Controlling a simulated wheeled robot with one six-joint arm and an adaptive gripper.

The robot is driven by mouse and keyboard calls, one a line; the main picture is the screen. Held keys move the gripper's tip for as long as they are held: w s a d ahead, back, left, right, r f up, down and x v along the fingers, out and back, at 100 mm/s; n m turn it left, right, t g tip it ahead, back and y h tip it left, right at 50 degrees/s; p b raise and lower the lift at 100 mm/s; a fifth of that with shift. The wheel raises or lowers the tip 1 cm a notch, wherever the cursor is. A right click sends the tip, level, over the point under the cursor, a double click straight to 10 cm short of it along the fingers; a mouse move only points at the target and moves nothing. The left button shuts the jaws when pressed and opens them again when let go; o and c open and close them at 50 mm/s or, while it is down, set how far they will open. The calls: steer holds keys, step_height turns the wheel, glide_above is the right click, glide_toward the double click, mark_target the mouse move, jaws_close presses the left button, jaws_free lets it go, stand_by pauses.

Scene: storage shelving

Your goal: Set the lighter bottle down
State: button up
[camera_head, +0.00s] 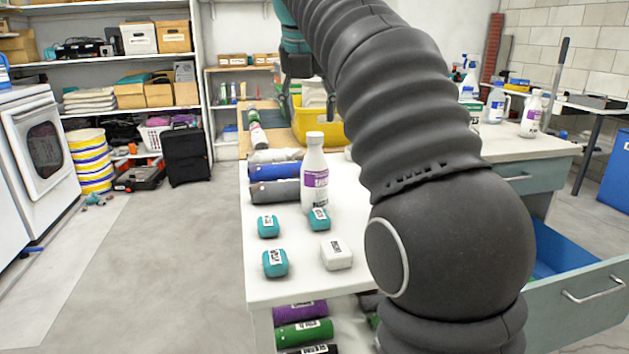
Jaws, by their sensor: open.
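A white bottle with a purple label (314,183) stands upright near the front of the white table (352,291). A similar white bottle (531,116) stands upright at the far right. I cannot tell by sight which is lighter. My gripper (284,112) is at the back, above the far part of the table near a yellow bin (326,132). It is open, small in view and partly hidden by my arm. No bottle shows between its fingers, and it is apart from the front bottle.
Teal blocks (275,263) and a white block (336,253) lie in front of the bottle. Rolled blue and grey items (275,171) lie to its left. An open drawer (577,303) juts out at right.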

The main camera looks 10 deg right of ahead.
mark_target(314, 134)
steer(key=shift+w+d+b+x, duration=0.1)
steer(key=shift+b+x, duration=0.4)
steer(key=shift+x, duration=1.5)
steer(key=shift+w+d+b+x, duration=0.15)
steer(key=shift+b+x, duration=0.35)
steer(key=shift+x, duration=1.45)
steer(key=shift+r, duration=0.15)
steer(key=c, duration=1.2)
steer(key=shift+r, duration=0.1)
